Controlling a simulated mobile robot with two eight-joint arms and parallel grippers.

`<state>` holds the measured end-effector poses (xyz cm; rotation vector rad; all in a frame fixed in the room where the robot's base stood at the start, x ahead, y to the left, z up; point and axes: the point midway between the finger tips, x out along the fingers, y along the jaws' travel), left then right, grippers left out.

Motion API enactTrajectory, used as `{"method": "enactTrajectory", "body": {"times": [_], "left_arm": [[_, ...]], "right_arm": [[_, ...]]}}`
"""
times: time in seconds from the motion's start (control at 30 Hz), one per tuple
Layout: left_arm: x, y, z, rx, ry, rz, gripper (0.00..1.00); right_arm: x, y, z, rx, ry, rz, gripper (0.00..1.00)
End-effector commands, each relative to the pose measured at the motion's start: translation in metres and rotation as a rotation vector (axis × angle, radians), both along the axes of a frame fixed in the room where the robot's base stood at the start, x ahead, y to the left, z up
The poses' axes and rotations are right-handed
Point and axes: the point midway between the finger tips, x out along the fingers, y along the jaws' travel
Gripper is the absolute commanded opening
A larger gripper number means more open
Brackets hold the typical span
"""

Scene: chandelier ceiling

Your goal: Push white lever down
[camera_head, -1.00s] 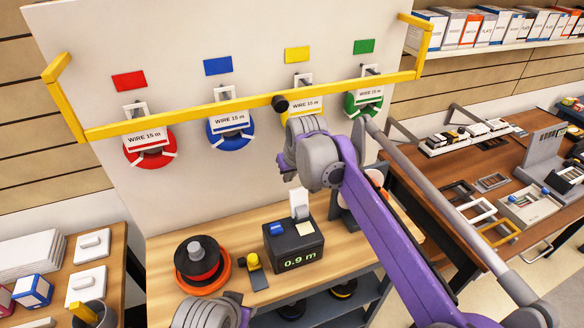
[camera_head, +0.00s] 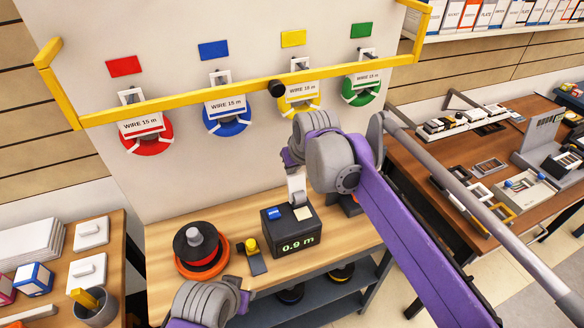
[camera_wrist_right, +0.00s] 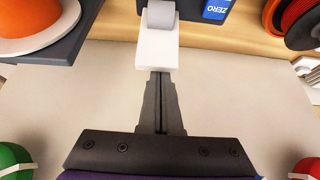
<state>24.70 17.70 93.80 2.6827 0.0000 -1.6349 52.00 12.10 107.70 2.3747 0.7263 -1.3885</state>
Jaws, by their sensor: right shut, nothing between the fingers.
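The white lever (camera_head: 297,187) stands up from the back of a black measuring box (camera_head: 290,230) whose green display reads 0.9 m. In the right wrist view the white lever (camera_wrist_right: 157,52) hangs below its grey pivot, as the picture is turned over. My right gripper (camera_wrist_right: 158,76) is shut and empty, its fingertips at the free end of the lever. I cannot tell whether they touch it. In the head view my right wrist and arm are just above the lever and hide most of the gripper. My left gripper is out of view; only part of the left arm shows at the bottom.
A wire spool (camera_head: 198,252) and a yellow-button device (camera_head: 252,256) stand left of the box on the wooden bench (camera_head: 165,240). A yellow rail (camera_head: 200,101) runs across the white board above, in front of several wire coils. A second table (camera_head: 420,170) is at right.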

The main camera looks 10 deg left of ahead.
Motion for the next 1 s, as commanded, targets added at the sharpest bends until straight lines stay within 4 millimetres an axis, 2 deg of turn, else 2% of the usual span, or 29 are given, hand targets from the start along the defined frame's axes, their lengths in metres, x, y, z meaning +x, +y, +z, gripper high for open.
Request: {"method": "enactTrajectory", "body": {"times": [0.27,0.73,1.0], "left_arm": [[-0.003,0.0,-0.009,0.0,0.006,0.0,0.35],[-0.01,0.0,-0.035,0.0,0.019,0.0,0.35],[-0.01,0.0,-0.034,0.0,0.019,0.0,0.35]], "right_arm": [[-0.01,-0.007,-0.001,0.057,-0.082,0.0,0.0],[-0.042,-0.029,-0.005,0.275,-0.408,-0.002,0.0],[-0.043,-0.029,-0.002,0.28,-0.414,0.0,0.0]]}}
